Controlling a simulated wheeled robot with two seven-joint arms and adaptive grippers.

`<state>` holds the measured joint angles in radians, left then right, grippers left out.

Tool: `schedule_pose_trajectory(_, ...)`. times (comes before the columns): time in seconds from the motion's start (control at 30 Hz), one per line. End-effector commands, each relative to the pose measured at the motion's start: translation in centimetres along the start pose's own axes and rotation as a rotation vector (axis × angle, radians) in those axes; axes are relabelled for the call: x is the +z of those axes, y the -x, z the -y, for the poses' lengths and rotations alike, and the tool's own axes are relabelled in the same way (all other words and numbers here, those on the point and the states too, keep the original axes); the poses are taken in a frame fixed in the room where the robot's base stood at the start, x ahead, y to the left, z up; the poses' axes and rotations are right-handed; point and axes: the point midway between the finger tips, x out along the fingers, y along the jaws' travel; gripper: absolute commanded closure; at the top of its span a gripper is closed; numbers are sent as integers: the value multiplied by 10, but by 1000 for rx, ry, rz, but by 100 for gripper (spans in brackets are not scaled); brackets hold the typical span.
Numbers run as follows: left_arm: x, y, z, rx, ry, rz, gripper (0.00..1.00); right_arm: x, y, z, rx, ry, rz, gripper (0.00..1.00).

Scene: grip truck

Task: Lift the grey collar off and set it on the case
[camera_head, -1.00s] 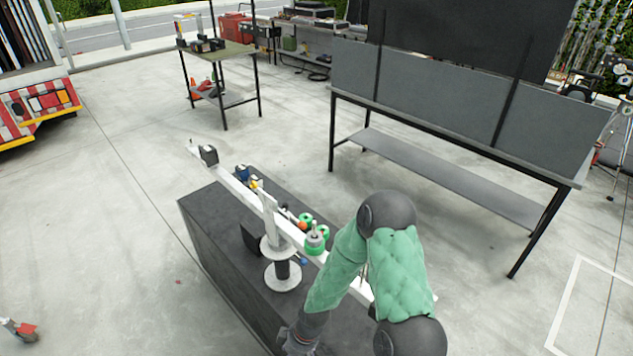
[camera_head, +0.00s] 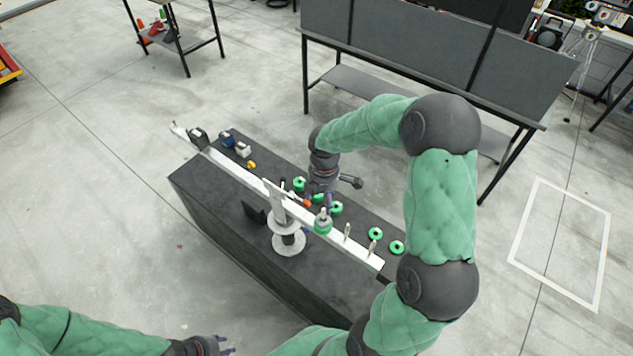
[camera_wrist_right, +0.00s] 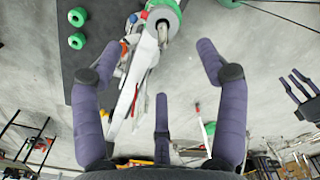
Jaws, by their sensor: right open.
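The grey collar (camera_head: 323,215) sits on a green ring on the white rail (camera_head: 235,172), around a pin. It also shows at the top of the right wrist view (camera_wrist_right: 163,14). The dark case (camera_head: 215,235) lies under the rail. My right gripper (camera_head: 335,193) is open and empty, just above and behind the collar; in the right wrist view its spread fingers (camera_wrist_right: 168,48) point toward the collar without touching it.
Several green rings (camera_head: 375,233) lie on the case behind the rail. A white spool-like stand (camera_head: 289,242) rises at the case's front side. Two bare pins (camera_head: 347,231) stand on the rail right of the collar. A long grey table (camera_head: 410,95) stands behind, with clear floor between.

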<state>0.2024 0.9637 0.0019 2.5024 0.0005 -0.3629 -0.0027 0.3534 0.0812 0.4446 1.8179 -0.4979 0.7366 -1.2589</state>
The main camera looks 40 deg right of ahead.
Motion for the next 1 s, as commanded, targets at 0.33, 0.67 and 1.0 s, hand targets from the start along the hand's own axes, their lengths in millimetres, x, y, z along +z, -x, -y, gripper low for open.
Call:
schedule_pose_trajectory(0.33,1,1,0,0,0,3,65,1,-41,1,-5,3,2,26)
schedule_pose_trajectory(0.67,1,1,0,0,0,2,65,1,-90,0,-1,2,1,26)
schedule_pose_trajectory(1.0,1,1,0,0,0,2,65,1,-107,0,1,2,1,26)
